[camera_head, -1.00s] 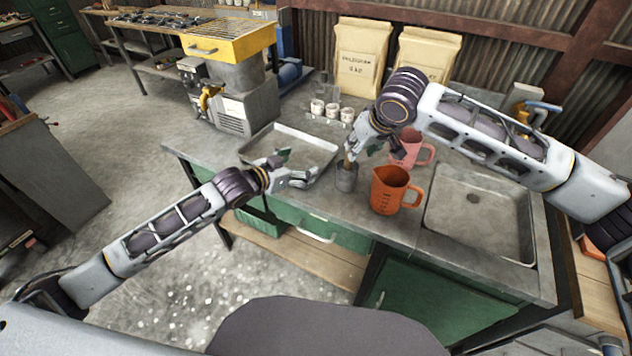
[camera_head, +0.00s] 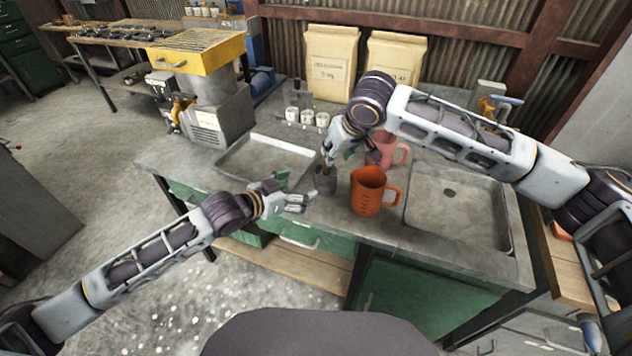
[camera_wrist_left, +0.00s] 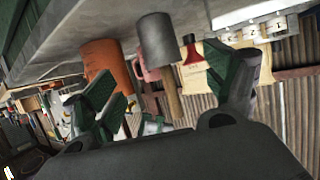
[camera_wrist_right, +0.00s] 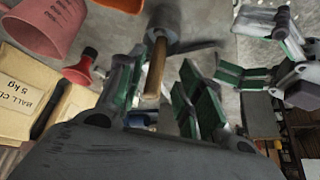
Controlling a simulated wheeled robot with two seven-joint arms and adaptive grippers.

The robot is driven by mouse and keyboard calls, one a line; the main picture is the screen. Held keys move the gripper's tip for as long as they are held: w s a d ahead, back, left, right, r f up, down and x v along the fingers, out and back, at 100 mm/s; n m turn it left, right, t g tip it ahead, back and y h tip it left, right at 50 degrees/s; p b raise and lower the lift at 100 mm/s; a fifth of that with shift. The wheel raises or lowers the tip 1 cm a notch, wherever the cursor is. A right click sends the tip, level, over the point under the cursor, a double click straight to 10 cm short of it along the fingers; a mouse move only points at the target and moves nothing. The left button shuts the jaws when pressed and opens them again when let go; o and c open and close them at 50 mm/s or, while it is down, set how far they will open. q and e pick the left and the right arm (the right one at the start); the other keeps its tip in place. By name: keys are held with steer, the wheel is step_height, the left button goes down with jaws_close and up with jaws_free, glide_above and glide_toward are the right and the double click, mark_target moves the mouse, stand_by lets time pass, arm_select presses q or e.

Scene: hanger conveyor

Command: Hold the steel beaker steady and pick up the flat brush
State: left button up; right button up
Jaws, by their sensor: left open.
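The small grey steel beaker (camera_head: 325,181) stands upright near the bench's front edge. The flat brush (camera_head: 325,158) stands in it, its wooden handle up; its bristles are hidden. The left wrist view shows the beaker (camera_wrist_left: 157,40) and brush handle (camera_wrist_left: 173,101) inverted. My left gripper (camera_head: 298,190) is open, just left of the beaker, its green pads (camera_wrist_left: 236,78) spread on either side of the beaker's direction, apart from it. My right gripper (camera_head: 337,155) is above the beaker. In the right wrist view, its pads are apart with the handle (camera_wrist_right: 155,68) between them, no clear contact.
An orange jug (camera_head: 367,192) stands close right of the beaker, with a pink jug (camera_head: 396,150) behind. A shallow metal tray (camera_head: 232,172) lies left, a sink basin (camera_head: 410,215) right. White cups (camera_head: 307,117) and paper sacks (camera_head: 331,62) stand behind.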

mark_target(326, 180)
arm_select(q)
steer(key=shift+x, duration=6.65)
steer(key=shift+c, duration=0.3)
steer(key=c, duration=1.2)
